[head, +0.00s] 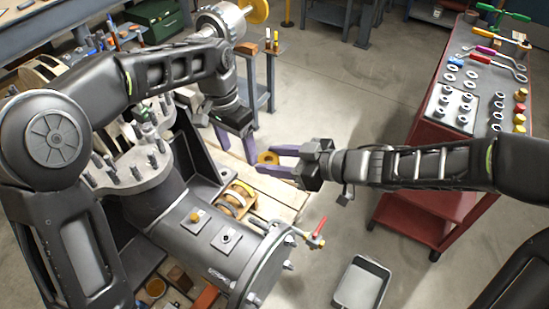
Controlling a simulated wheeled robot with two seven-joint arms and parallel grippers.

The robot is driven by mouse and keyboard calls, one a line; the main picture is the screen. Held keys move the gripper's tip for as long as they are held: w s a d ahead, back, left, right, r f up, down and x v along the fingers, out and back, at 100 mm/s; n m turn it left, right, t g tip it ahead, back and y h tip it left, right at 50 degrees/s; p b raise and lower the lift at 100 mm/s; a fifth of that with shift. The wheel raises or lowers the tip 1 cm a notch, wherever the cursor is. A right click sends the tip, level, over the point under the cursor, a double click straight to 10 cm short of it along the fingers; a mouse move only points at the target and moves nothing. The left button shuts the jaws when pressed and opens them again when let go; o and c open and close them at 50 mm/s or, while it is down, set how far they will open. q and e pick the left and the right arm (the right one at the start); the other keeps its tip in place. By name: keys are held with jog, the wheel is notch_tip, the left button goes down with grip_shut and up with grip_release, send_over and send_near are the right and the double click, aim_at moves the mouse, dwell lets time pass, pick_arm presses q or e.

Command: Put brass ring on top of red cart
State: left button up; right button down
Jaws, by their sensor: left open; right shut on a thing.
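The brass ring (268,158) is between the purple fingers of my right gripper (272,160), which is shut on it in mid-picture, above the casing area. My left gripper (236,146) is open, its purple fingers pointing down just left of the ring. I see nothing between them. The red cart (432,133) stands at the right, well apart from the ring. Several metal rings, nuts, brass-coloured pieces and tools lie on its top. My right forearm crosses in front of part of the cart.
The large grey casing (207,237) fills the lower left, with bolts and a red-handled valve (318,232). A wooden holder with ring-like parts (237,199) is beside it. A grey tray (361,283) lies on the floor. Open floor separates casing and cart.

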pick_arm(q)
jog(key=s+a+f+n+g+h, duration=0.1)
jog(key=s+a+f+g, duration=0.1)
jog(key=s+f, duration=0.85)
jog(key=s+a+f+g+h, duration=0.1)
jog(key=s+a+f+h, duration=0.1)
jog(key=s+f, duration=0.9)
pick_arm(e)
jog(key=shift+d, duration=0.1)
pick_arm(q)
jog(key=s+d+f+n+t, duration=0.3)
jog(key=d+f+n, duration=0.4)
jog(key=d+f, duration=0.2)
notch_tip(320, 180, down, 2)
jog(key=shift+d+f+n+t, duration=0.25)
jog(key=shift+d+n+t, duration=0.05)
jog(key=shift+d+t, duration=0.1)
